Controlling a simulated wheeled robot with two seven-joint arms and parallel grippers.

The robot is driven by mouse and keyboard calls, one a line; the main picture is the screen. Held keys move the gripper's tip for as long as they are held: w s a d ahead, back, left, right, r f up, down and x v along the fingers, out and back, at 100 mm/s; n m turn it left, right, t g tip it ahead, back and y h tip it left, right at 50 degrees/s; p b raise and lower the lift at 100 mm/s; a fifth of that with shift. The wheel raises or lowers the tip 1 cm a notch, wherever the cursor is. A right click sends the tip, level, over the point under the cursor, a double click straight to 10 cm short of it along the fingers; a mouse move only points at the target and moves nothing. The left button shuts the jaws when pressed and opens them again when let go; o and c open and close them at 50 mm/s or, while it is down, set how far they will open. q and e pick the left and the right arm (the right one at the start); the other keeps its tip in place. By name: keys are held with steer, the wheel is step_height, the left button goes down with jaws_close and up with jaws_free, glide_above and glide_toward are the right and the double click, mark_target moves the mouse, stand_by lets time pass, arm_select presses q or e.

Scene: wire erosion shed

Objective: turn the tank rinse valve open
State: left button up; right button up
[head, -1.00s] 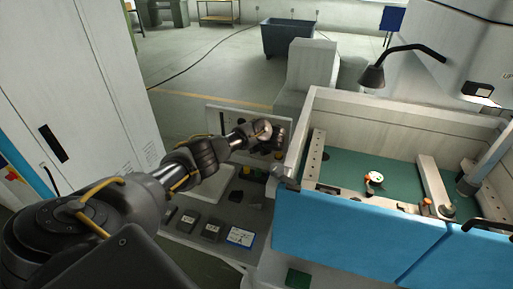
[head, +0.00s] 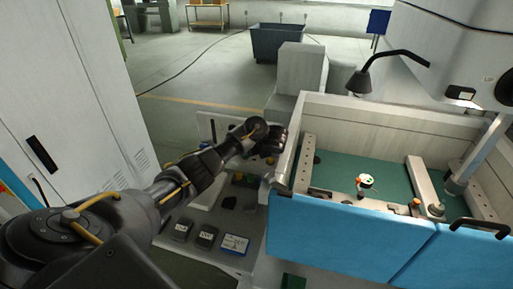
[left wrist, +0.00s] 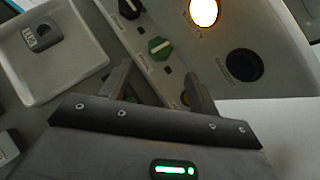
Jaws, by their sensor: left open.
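In the left wrist view a green knob (left wrist: 160,47) with a pale pointer mark stands on a light strip, just beyond my left gripper (left wrist: 157,76). Its two fingers are apart, with nothing held between them, and do not touch the knob. A black knob (left wrist: 130,8) sits further up the same strip. I cannot read which one is labelled as the rinse valve. In the head view my left gripper (head: 274,142) is beside the left wall of the tank (head: 296,140), and the arm and hand hide the knobs there. My right gripper is not in view.
A lit yellow lamp (left wrist: 203,12) and a dark round button (left wrist: 243,65) are right of the knobs. A pale tray (left wrist: 75,65) with a tag lies left. The tank's blue front (head: 335,225) and a grey cabinet (head: 65,95) flank the arm.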

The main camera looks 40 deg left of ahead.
arm_select(q)
steer(key=shift+v, duration=1.15)
